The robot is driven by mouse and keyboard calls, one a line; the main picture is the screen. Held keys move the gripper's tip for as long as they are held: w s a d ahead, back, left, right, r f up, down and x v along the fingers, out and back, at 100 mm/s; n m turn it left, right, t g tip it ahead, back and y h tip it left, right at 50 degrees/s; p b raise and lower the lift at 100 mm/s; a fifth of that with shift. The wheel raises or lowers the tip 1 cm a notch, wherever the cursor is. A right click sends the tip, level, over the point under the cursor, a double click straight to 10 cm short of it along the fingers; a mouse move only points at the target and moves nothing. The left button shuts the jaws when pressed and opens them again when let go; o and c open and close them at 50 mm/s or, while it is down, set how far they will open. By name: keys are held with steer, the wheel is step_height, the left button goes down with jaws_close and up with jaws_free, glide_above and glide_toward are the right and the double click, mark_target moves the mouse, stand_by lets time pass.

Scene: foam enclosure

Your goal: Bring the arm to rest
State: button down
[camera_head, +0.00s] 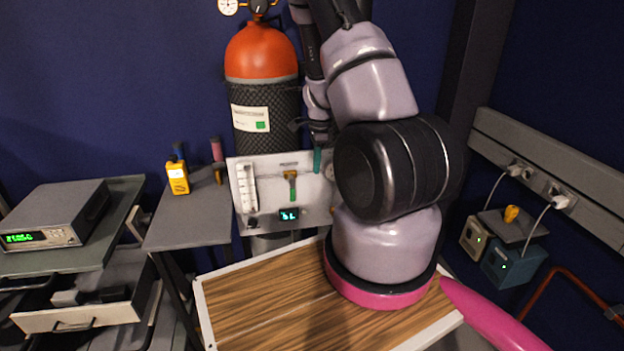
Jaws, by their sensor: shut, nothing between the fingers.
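My arm rises from its pink-ringed base on the wood-grained top (250,305), folds at the top of the picture and hangs down behind its large black joint. My gripper (319,140) points downward in front of the white panel (262,215), near its upper edge. It looks shut and empty, small and partly dark. A teal upright piece (317,160) shows just below the fingertips; I cannot tell whether they touch it. The panel also carries a green handle (292,188) and a small lit display (289,214).
An orange-topped gas cylinder (262,55) stands behind the panel. A grey side table (190,217) holds a yellow meter (178,177). A bench instrument (55,215) sits at left. Boxes with plugged cables (515,260) are at right. The wood-grained top's front left is clear.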

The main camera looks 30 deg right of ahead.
steer(key=shift+d+r, duration=0.2)
steer(key=shift+r, duration=0.65)
steer(key=s+a+r+n+t+y, duration=0.1)
steer(key=s+a+r+n, duration=0.2)
steer(key=r, duration=0.5)
steer(key=a+r+n+t, duration=0.1)
steer(key=a+r+n, duration=0.1)
steer(key=a+r, duration=0.5)
steer(key=s+a+r+n+t+y, duration=0.1)
steer(key=s+r+n, duration=0.15)
steer(key=r, duration=0.75)
steer(key=s+a+r+n+t, duration=0.2)
steer(key=s+r+n, duration=0.3)
steer(key=s, duration=0.3)
steer(key=s+a+r+n+t, duration=0.2)
steer(key=s+a+r+n, duration=0.2)
steer(key=s+r, duration=0.4)
steer(key=shift+r+n+h, duration=0.15)
steer(key=shift+n+h, duration=0.15)
steer(key=shift+n, duration=0.05)
steer(key=shift+w, duration=0.1)
